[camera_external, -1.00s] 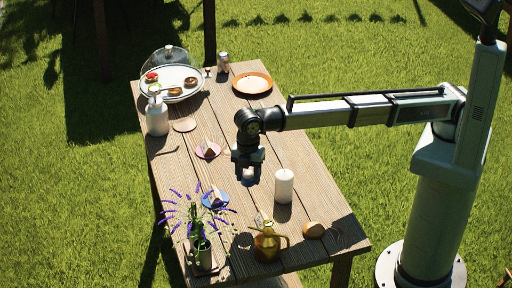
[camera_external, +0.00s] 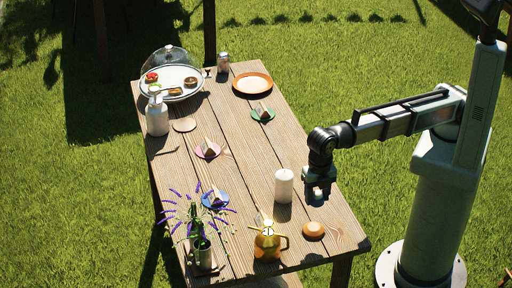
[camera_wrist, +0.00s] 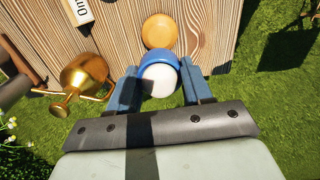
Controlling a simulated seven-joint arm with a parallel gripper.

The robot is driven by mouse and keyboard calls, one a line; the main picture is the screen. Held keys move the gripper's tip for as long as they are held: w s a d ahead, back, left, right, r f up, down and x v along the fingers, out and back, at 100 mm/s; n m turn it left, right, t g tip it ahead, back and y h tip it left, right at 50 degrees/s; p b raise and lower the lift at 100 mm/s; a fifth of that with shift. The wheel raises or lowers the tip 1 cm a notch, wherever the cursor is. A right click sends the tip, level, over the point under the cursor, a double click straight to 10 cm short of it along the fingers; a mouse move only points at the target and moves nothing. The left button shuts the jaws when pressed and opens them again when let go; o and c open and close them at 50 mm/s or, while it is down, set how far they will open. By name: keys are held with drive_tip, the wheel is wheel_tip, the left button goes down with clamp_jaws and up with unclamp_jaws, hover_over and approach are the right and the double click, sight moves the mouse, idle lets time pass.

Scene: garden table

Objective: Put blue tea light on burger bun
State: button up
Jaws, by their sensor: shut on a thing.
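My gripper (camera_external: 318,190) is shut on the blue tea light (camera_wrist: 174,62), a blue cup with a white top, held between both fingers in the wrist view. In the external view the gripper hangs above the near right part of the table, and the tea light is small beneath its fingers. The burger bun (camera_external: 313,230), round and orange-brown, lies on the table just in front of and below the gripper. In the wrist view the bun (camera_wrist: 160,30) is just beyond the tea light, which seems to overlap its edge; they look apart in height.
A white candle (camera_external: 284,186) stands left of the gripper. A flower vase (camera_external: 200,252) stands at the near left corner. The table's right edge is close to the bun.

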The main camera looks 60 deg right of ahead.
sight(314, 226)
drive_tip(key=shift+n, duration=0.8)
drive_tip(key=shift+f, duration=5)
drive_tip(key=shift+f, duration=0.1)
drive_tip(key=o, duration=1)
wheel_tip(314, 226, up, 12)
drive_tip(key=shift+r, duration=0.15)
